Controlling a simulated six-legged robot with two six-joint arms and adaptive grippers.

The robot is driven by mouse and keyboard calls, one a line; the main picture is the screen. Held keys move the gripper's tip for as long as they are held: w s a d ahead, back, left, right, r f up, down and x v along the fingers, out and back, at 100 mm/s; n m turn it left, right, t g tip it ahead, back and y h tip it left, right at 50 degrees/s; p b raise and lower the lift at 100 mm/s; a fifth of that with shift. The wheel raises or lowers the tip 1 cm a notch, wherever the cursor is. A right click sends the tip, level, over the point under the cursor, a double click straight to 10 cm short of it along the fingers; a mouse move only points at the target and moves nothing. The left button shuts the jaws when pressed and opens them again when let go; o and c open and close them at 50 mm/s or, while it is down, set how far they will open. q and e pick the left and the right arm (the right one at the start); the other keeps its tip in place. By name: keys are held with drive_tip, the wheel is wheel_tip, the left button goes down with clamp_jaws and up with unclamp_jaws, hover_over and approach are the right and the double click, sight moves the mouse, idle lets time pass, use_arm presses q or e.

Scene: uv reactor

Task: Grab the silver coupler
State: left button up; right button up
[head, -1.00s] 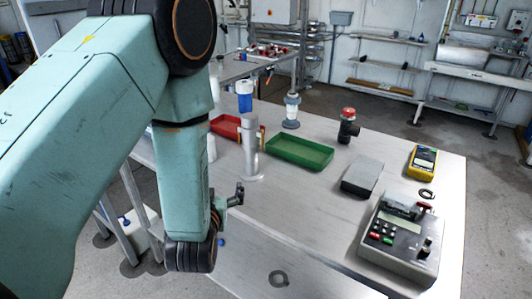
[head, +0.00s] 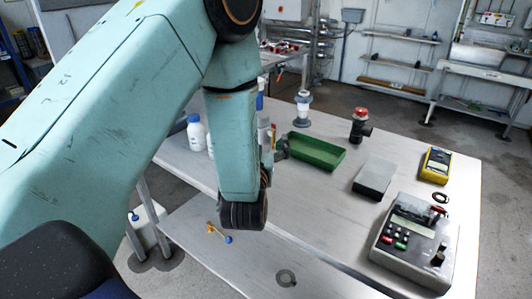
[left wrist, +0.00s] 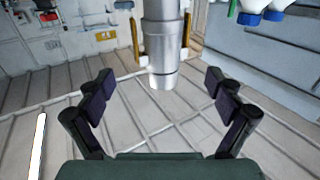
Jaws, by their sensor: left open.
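The silver coupler (left wrist: 163,45), a smooth upright metal cylinder, shows at the top centre of the left wrist view. It stands beyond the fingertips, in line with the gap between them and not touching either finger. In the head view my arm hides most or all of it. My left gripper (left wrist: 160,100) is open and empty, its two dark padded fingers spread wide. In the head view the gripper (head: 280,149) shows only in part, past the end of my forearm and near the green tray. My right gripper is not in view.
A green tray (head: 318,155), a black fitting with a red cap (head: 360,127), a grey block (head: 374,177), a yellow meter (head: 434,163) and a control box (head: 413,235) stand on the table. White bottles (head: 196,132) stand left of my arm.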

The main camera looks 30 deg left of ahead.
sight(263, 127)
use_arm(q)
drive_tip(key=x, duration=0.5)
drive_tip(key=shift+s+a, duration=0.2)
drive_tip(key=shift+a, duration=0.2)
drive_tip(key=shift+w+r, duration=0.1)
drive_tip(key=shift+w, duration=0.1)
drive_tip(key=shift+w+d, duration=0.15)
drive_tip(key=shift+w, duration=0.2)
drive_tip(key=shift+s+a, duration=0.15)
drive_tip(key=shift+a, duration=0.05)
drive_tip(key=c, duration=0.4)
drive_tip(key=shift+d, duration=0.2)
drive_tip(key=c, duration=0.5)
drive_tip(key=shift+a, duration=0.15)
drive_tip(key=c, duration=0.4)
clamp_jaws()
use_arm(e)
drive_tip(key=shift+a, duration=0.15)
